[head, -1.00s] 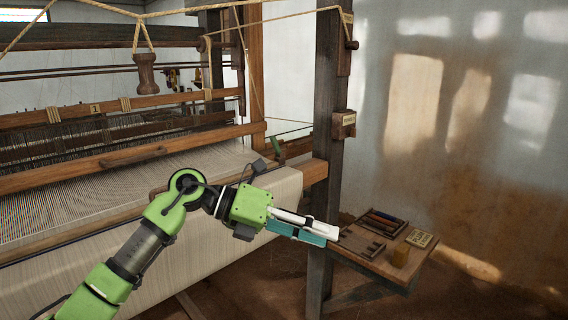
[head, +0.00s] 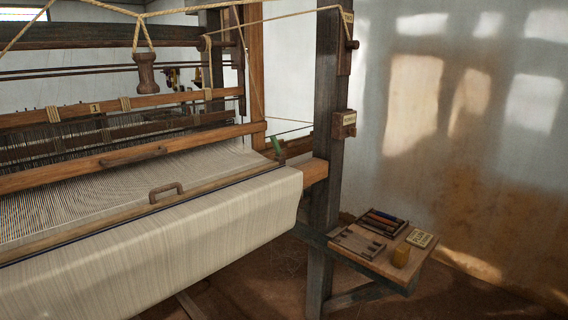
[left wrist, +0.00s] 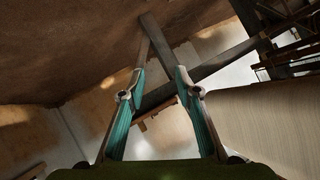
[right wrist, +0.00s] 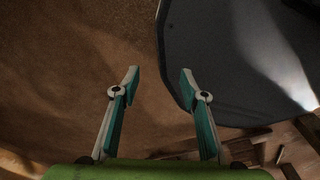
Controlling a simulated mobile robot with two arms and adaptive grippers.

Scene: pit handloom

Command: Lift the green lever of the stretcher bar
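The green lever (head: 277,146) stands tilted upward at the right end of the stretcher bar, near the loom's right post. The stretcher bar (head: 110,217) is a long wooden bar with a dark edge, lying across the cloth, with a brown handle (head: 166,192) on it. Neither gripper shows in the head view. My left gripper (left wrist: 161,76) is open and empty in the left wrist view, with a wooden post and floor beyond it. My right gripper (right wrist: 160,72) is open and empty in the right wrist view, above brown floor. Neither wrist view clearly shows the lever.
The dark loom post (head: 326,120) stands right of the lever. Rolled cloth (head: 190,240) covers the front beam. A weight (head: 146,75) hangs from ropes above.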

